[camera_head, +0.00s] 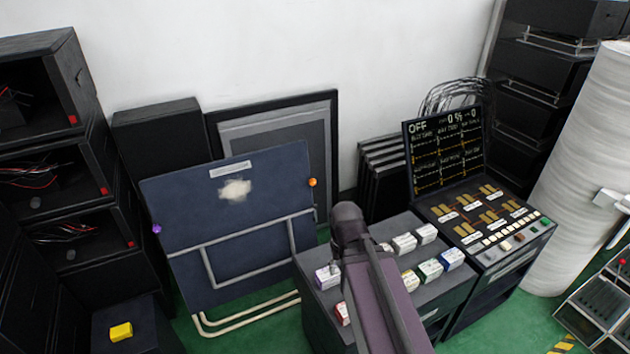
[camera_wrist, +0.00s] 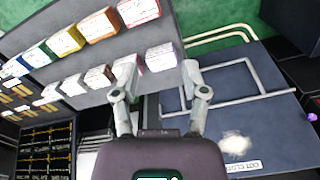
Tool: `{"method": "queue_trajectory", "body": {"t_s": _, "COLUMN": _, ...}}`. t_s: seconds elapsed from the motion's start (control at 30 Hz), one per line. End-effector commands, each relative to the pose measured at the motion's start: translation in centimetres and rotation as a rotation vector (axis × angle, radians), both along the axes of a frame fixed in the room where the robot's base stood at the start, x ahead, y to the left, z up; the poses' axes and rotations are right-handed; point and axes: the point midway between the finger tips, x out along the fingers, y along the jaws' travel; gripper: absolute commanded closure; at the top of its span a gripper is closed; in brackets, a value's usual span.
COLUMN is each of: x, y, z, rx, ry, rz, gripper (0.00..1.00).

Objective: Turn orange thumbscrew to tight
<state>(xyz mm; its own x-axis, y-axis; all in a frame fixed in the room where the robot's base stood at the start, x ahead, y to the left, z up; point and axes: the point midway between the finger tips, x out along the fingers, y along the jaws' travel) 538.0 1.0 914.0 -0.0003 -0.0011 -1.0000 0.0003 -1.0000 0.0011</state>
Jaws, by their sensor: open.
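The orange thumbscrew (camera_head: 312,182) is a small round knob on the right edge of a tilted dark blue panel (camera_head: 240,205) in the head view. A purple knob (camera_head: 156,229) is on the panel's left edge and also shows at the right edge of the wrist view (camera_wrist: 312,117). I cannot make out the orange thumbscrew in the wrist view. My gripper (camera_wrist: 159,70) is open, its two fingers apart with nothing held between them. In the head view my arm reaches over the grey cabinet, right of and apart from the orange thumbscrew; its fingers are hidden there.
A grey cabinet (camera_head: 305,268) with several small coloured boxes stands right of the panel. A control console (camera_head: 480,205) with a dark screen is beyond it. Black racks (camera_head: 45,120) stand at the left. A yellow block (camera_head: 121,331) sits on a dark box. Green floor shows between.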

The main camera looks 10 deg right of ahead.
Motion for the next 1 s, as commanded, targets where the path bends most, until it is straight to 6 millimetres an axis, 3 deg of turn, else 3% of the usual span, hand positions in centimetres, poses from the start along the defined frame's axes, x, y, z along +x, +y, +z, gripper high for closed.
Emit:
{"method": "queue_trajectory", "body": {"t_s": 0.23, "x": 0.0, "y": 0.0, "z": 0.0, "rx": 0.0, "ry": 0.0, "rz": 0.0, "gripper": 0.43}}
{"method": "queue_trajectory", "body": {"t_s": 0.3, "x": 0.0, "y": 0.0, "z": 0.0, "rx": 0.0, "ry": 0.0, "rz": 0.0, "gripper": 0.25}}
{"method": "queue_trajectory", "body": {"t_s": 0.47, "x": 0.9, "y": 0.1, "z": -0.6, "rx": 0.013, "ry": -0.015, "rz": 0.01, "gripper": 0.24}}
{"method": "queue_trajectory", "body": {"t_s": 0.57, "x": 2.5, "y": 0.3, "z": -1.4, "rx": 0.033, "ry": -0.041, "rz": 0.025, "gripper": 0.24}}
{"method": "queue_trajectory", "body": {"t_s": 0.77, "x": 8.5, "y": 1.0, "z": -4.1, "rx": 0.112, "ry": -0.153, "rz": 0.083, "gripper": 0.24}}
{"method": "queue_trajectory", "body": {"t_s": 1.0, "x": 18.8, "y": 1.8, "z": -7.5, "rx": 0.224, "ry": -0.372, "rz": 0.17, "gripper": 0.24}}
